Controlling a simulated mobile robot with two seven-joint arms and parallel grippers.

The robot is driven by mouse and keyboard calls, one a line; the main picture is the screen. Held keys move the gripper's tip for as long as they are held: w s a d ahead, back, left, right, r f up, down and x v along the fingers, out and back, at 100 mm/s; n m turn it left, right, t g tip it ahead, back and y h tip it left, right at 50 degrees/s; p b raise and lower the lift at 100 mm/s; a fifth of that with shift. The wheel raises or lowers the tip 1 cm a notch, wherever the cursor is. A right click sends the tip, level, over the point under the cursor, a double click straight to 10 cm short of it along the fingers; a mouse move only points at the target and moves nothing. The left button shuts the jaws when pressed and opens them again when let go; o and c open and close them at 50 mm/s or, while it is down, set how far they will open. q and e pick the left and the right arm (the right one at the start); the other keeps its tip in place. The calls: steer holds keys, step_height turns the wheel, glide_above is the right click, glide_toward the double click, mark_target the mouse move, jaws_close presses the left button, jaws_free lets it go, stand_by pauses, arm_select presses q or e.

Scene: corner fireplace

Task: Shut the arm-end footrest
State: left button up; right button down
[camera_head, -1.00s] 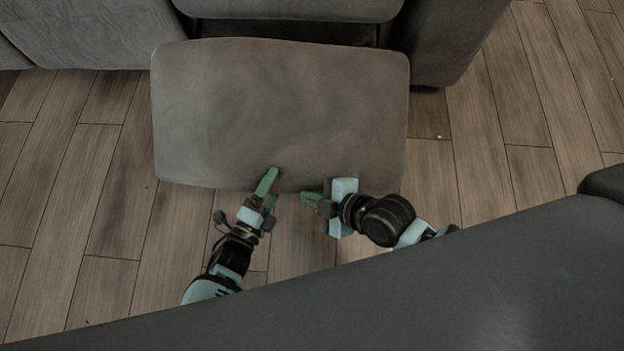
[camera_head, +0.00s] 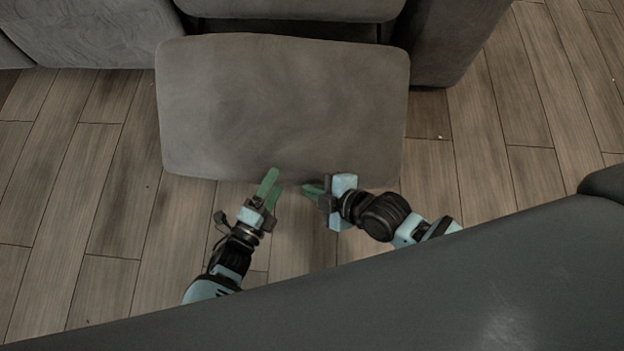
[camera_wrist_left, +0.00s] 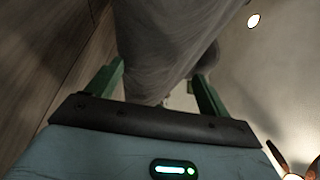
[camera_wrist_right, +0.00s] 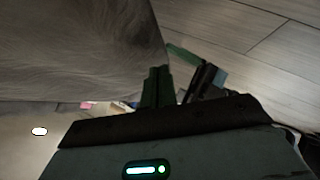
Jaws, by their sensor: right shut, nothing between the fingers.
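The grey padded footrest (camera_head: 285,105) stands out from the front of the grey sofa, extended over the floor. My left gripper (camera_head: 277,178) is at its near edge, left of my right gripper. In the left wrist view its green fingers are spread, with the footrest (camera_wrist_left: 165,40) showing between them; I cannot tell whether they touch it. My right gripper (camera_head: 308,190) is shut and empty at the same near edge. In the right wrist view its closed fingers (camera_wrist_right: 157,75) are beside the footrest (camera_wrist_right: 80,50); contact is unclear. The footrest's underside and linkage are hidden.
The sofa seat (camera_head: 290,8) is behind the footrest, with a sofa section (camera_head: 90,30) at left and an armrest (camera_head: 450,40) at right. A dark grey surface (camera_head: 420,300) fills the lower foreground. Wood floor (camera_head: 480,160) is clear on both sides.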

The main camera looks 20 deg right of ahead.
arm_select(q)
steer(key=o, duration=0.4)
steer(key=shift+w+r, duration=0.45)
steer(key=shift+c, duration=0.2)
steer(key=s+a+f+n+g+y, duration=0.1)
steer(key=s+a+n+y, duration=0.2)
steer(key=s+a+n, duration=0.45)
steer(key=s+a+f+n+g+y, duration=0.1)
steer(key=s+a+f+n+y, duration=0.2)
steer(key=s, duration=0.8)
steer(key=s+a+n+g+y, duration=0.1)
steer(key=s+a+n+y, duration=0.2)
steer(key=s+a+n, duration=0.45)
steer(key=s+r+n+g, duration=0.2)
steer(key=s+n+g, duration=0.1)
steer(key=s, duration=0.7)
steer(key=s+a+r+n+g+y, duration=0.1)
steer(key=s+r+n+g, duration=0.1)
steer(key=s, duration=0.7)
steer(key=shift+s+n+g, duration=0.35)
steer(key=shift+n+g, duration=0.25)
steer(key=shift+g, duration=0.3)
